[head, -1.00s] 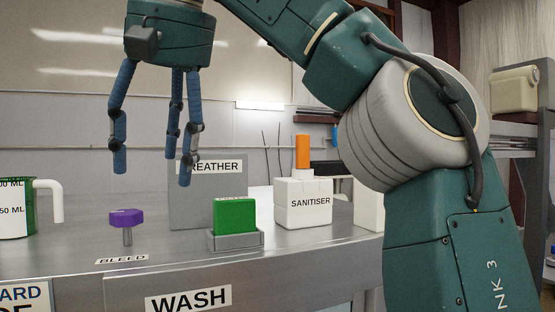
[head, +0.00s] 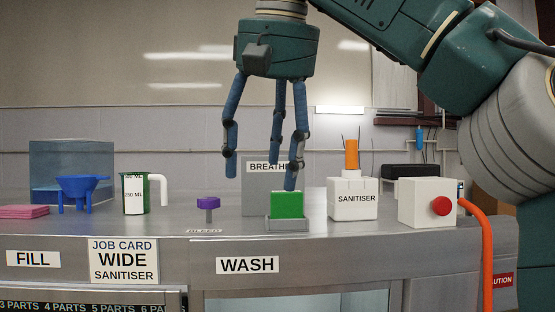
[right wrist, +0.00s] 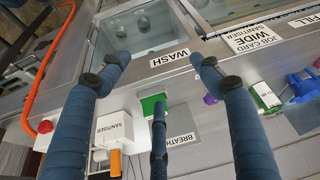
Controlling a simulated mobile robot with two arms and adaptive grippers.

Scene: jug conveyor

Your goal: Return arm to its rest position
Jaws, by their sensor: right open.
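My right gripper (head: 264,165) hangs above the back of the steel counter in the head view, its blue fingers spread and empty. Its fingertips show in front of the grey breather panel (head: 262,205) and just above the green block (head: 287,205) in its grey holder. In the right wrist view the fingers (right wrist: 160,85) are spread wide with nothing between them. My right arm reaches in from the upper right. My left gripper does not show in either view.
The counter holds a white-handled jug (head: 134,195), blue funnel stand (head: 84,190), purple knob (head: 208,203), sanitiser bottle (head: 353,199) and white box with red button (head: 427,202). An orange hose (head: 487,250) hangs at the right. A wash basin (right wrist: 140,40) lies below the front edge.

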